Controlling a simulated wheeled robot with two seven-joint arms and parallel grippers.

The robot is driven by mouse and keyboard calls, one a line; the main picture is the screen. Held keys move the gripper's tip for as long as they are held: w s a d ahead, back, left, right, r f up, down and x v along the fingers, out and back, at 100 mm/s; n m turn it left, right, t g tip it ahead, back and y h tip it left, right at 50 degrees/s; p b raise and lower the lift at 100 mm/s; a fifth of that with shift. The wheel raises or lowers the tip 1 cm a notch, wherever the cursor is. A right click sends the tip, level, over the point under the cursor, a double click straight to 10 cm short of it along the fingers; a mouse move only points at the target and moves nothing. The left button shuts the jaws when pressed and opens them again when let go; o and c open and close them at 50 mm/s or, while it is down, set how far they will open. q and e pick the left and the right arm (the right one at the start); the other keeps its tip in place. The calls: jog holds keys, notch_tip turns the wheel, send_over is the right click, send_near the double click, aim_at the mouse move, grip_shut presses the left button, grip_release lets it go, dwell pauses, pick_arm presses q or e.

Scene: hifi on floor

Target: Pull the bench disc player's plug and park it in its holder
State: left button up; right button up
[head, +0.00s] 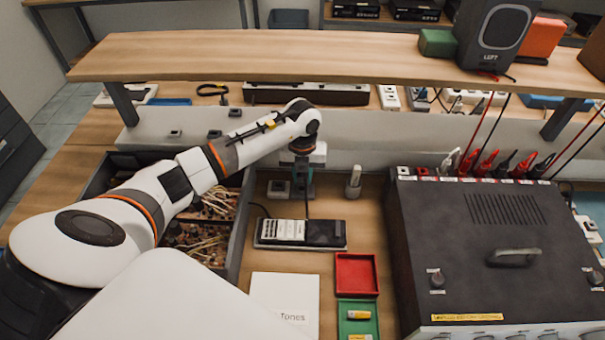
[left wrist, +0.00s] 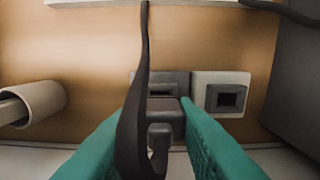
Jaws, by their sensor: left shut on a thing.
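My left gripper (head: 303,178) reaches down behind the flat black-and-white device (head: 290,230). In the left wrist view its teal fingers (left wrist: 160,145) are shut on a dark plug (left wrist: 163,118), whose black cable (left wrist: 143,60) runs to the top of the picture. A dark socket (left wrist: 178,80) is right behind the plug; whether the plug is seated in it I cannot tell. A pale tube-shaped holder (left wrist: 42,102) lies left there and also shows in the head view (head: 353,184), right of the gripper. I cannot tell which box is the disc player. My right gripper is not in view.
A socket on a white plate (left wrist: 225,95) is close beside the plug. A large black box (head: 480,250) fills the right side. A bin of cables (head: 205,235) lies under my left arm. A wooden shelf (head: 300,58) hangs over the bench. Red (head: 357,275) and green (head: 358,318) trays lie in front.

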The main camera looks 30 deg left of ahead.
pick_arm(q)
jog(key=shift+f+b, duration=0.7)
jog(key=shift+f, duration=0.25)
dwell(0.6)
dwell(0.4)
jog(key=o, duration=1)
notch_tip(320, 180, up, 11)
jog(key=shift+r+b, duration=0.2)
jog(key=shift+b, duration=0.65)
notch_tip(320, 180, up, 6)
jog(key=p, duration=0.3)
jog(key=shift+f+p, duration=0.15)
jog(key=shift+p, duration=0.2)
